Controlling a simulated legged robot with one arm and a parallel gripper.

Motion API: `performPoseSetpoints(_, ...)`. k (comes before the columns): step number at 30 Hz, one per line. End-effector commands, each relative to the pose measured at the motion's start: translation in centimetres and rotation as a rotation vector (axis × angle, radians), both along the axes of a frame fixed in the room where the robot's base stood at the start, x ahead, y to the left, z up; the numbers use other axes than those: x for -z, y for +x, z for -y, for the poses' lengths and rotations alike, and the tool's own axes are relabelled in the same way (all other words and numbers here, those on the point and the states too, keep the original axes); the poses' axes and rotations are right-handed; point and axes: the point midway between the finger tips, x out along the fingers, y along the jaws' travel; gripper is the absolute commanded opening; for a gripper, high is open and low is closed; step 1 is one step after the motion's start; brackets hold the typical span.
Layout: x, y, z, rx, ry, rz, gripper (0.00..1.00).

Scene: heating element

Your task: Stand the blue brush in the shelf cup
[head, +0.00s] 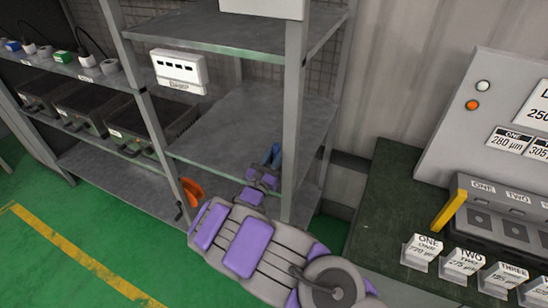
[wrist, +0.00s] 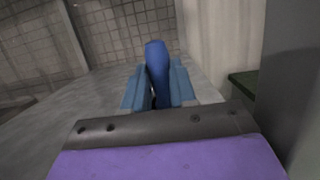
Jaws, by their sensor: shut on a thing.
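The blue brush (wrist: 157,62) is between the two light-blue fingers of my gripper (wrist: 158,88) in the wrist view. My gripper is shut on it, and its rounded blue end points up and away. In the head view my gripper (head: 271,156) is at the right end of the middle shelf (head: 235,125), next to the front post. There the brush and the blue fingers are too small to tell apart. The lower part of the brush is hidden by the fingers and gripper body. I cannot make out the shelf cup in either view.
A grey shelf post (head: 293,120) stands close to my gripper. A white box (head: 179,71) is at the upper left of the shelf. An orange object (head: 193,191) is near the lower shelf. A dark green bench (head: 390,205) with labelled blocks is on the right. The middle shelf looks mostly bare.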

Motion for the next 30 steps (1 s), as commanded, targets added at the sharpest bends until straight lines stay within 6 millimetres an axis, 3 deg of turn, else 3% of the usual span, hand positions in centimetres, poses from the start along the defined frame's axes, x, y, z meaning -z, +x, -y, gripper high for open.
performPoseSetpoints(4,0.3,0.0,0.0,0.000,0.000,-0.001,0.00)
performPoseSetpoints(5,0.4,0.0,0.0,0.000,0.000,-0.001,0.27)
performPoseSetpoints(12,0.2,0.0,0.4,0.001,0.004,-0.002,0.50)
performPoseSetpoints(22,-0.1,0.0,0.1,0.001,0.002,-0.001,0.52)
performPoseSetpoints(30,1.0,-3.9,-1.7,-0.006,0.000,-0.004,0.52)
